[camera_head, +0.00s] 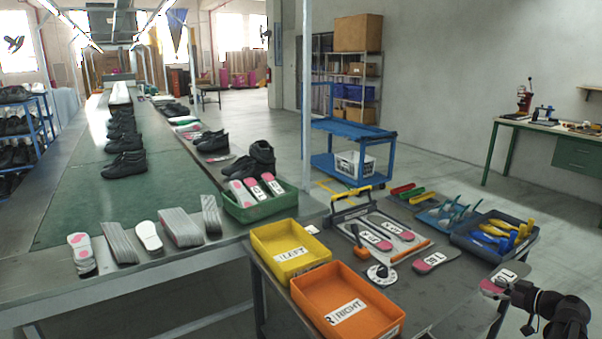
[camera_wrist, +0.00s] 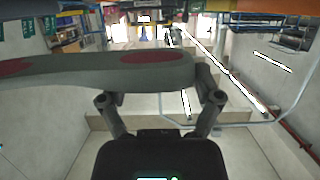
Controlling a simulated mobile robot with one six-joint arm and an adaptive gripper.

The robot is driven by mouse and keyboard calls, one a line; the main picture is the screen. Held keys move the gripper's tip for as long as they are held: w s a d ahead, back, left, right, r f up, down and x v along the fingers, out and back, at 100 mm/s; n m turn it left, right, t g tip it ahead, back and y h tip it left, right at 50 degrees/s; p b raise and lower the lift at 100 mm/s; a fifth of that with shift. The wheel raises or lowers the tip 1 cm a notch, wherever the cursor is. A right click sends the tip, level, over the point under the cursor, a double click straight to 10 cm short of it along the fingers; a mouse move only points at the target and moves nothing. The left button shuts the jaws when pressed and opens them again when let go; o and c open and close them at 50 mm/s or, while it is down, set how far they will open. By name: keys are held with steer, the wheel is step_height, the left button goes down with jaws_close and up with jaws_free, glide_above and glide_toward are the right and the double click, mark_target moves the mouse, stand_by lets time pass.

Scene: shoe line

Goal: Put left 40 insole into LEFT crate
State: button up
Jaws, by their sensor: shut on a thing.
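My gripper (camera_head: 512,291) is at the lower right in the head view, off the near right edge of the table. It is shut on an insole (camera_head: 497,281) with pink patches and a white label; I cannot read the size. In the wrist view the grey edge of the held insole (camera_wrist: 130,72) shows side-on with two dark red patches, lying across the fingers (camera_wrist: 158,98). The yellow LEFT crate (camera_head: 262,253) stands on the table's left side, well left of my gripper, and looks empty. The orange RIGHT crate (camera_head: 372,323) stands just in front of it.
On the table are a board with two insoles (camera_head: 383,232), a loose insole (camera_head: 435,262), a tool (camera_head: 361,240), a round white dial (camera_head: 381,274) and a dark tray of blue and yellow tools (camera_head: 468,243). A green crate of insoles (camera_head: 282,206) stands behind the yellow one.

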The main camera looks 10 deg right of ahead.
step_height(320, 180, up, 18)
steer(key=p, duration=1.7)
steer(key=w+a+f+b, duration=0.2)
steer(key=a+f+b, duration=0.3)
steer(key=f+b, duration=0.6)
steer(key=w+a+f+b, duration=0.1)
steer(key=a+f+b, duration=0.4)
steer(key=f+b, duration=0.6)
steer(key=shift+w+a+f, duration=0.15)
steer(key=shift+w+a, duration=0.25)
steer(key=w+d, duration=0.2)
steer(key=w, duration=0.2)
steer(key=w+d+f+b, duration=0.1)
steer(key=w+d, duration=0.2)
steer(key=w, duration=0.2)
steer(key=w+d+b, duration=0.1)
steer(key=w+d, duration=0.2)
steer(key=w, duration=0.1)
steer(key=shift+w+d+f, duration=0.2)
steer(key=shift+w+f, duration=0.05)
steer(key=shift+w, duration=0.1)
steer(key=shift+f+b, duration=1.7)
steer(key=shift+f, duration=0.05)
steer(key=shift+f, duration=0.2)
